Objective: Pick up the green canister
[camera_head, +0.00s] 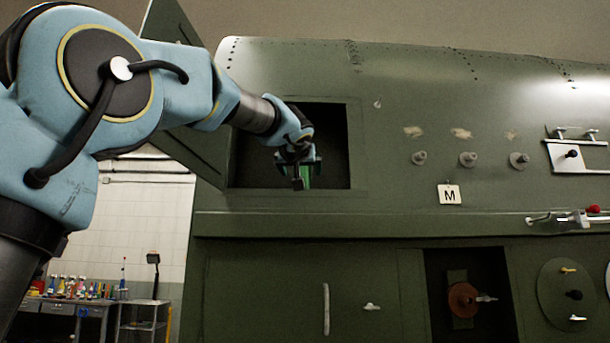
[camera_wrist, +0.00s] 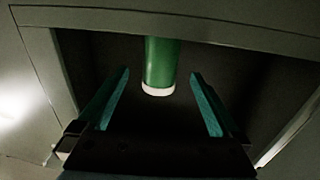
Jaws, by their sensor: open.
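The green canister (camera_wrist: 161,62) has a pale white band at its near end and lies inside a dark square opening in the green fuselage panel. In the wrist view its upper part runs out under the opening's edge. My gripper (camera_wrist: 160,98) is open, with one finger to each side of the canister and apart from it; the canister's near end is between the fingertips. In the head view my gripper (camera_head: 299,172) is at the opening, and only a small bit of green shows behind it, so the canister is mostly hidden there.
The opening (camera_head: 338,146) has a rigid frame close around my wrist. An open hatch door (camera_head: 182,110) stands to its left. Knobs, an "M" tag (camera_head: 449,194) and a lower recess (camera_head: 480,270) lie to the right. A workbench (camera_head: 75,307) stands far left.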

